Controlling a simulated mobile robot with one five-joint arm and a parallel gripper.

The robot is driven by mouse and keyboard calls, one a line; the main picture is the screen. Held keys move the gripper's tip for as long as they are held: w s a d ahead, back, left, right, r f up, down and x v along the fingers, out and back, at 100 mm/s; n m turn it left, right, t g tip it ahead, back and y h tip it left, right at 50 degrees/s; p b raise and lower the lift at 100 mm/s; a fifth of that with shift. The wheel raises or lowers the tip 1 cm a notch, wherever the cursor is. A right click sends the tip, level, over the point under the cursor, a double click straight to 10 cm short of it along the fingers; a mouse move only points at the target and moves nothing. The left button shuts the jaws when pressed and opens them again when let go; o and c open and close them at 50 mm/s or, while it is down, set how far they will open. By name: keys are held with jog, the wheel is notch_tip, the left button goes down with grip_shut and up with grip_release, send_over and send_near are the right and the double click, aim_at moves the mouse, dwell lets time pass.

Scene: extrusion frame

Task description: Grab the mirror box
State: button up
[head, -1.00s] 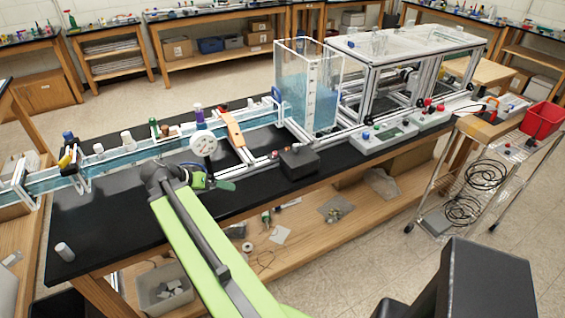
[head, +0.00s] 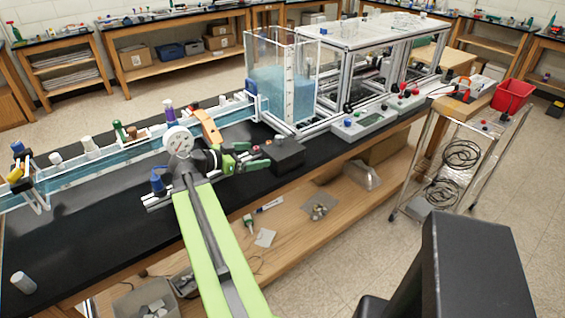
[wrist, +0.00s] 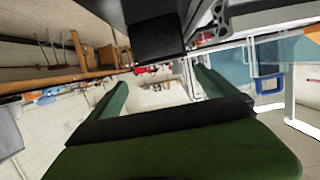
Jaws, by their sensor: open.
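A small black box (head: 287,154), the only thing here that fits the mirror box, sits on the black bench top near its front edge, in front of the water tank. In the wrist view a dark box (wrist: 155,32) hangs in from the top edge, close to the fingers. My gripper (head: 262,156) has green fingers and is open, pointing right at the box's left side. The fingers appear just short of the box; whether they touch it I cannot tell. In the wrist view my gripper (wrist: 160,77) shows its fingers spread with nothing between them.
A clear water tank (head: 280,95) stands behind the box. A long water channel (head: 110,160) with bottles runs along the bench to the left. A grey control unit (head: 363,122) is to the right. A wire cart (head: 450,165) stands on the floor at right.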

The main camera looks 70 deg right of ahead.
aim_at(282, 150)
jog(key=b+x, duration=0.2)
jog(key=x, duration=0.6)
jog(key=shift+w+f, duration=0.15)
jog(key=shift+f, duration=0.05)
jog(key=shift+s+d, duration=0.3)
jog(key=shift+d, duration=0.05)
jog(key=b+x, duration=0.2)
jog(key=x, duration=0.3)
jog(key=shift+d+f, duration=0.1)
jog(key=shift+f, duration=0.1)
jog(key=shift+r, duration=0.1)
jog(key=c, duration=1.3)
notch_tip(282, 150, up, 5)
jog(key=p, duration=0.5)
jog(key=shift+r, duration=0.1)
jog(key=shift+s+d+r+p, duration=0.4)
jog(key=shift+s+r+p, duration=0.6)
jog(key=shift+s, duration=0.9)
jog(key=shift+s+d+r+p, duration=0.45)
jog(key=shift+s+r+p, duration=0.55)
jog(key=shift+s, duration=0.9)
jog(key=shift+s+d+r+p, duration=0.4)
jog(key=shift+s+r+p, duration=0.6)
jog(key=shift+s, duration=0.9)
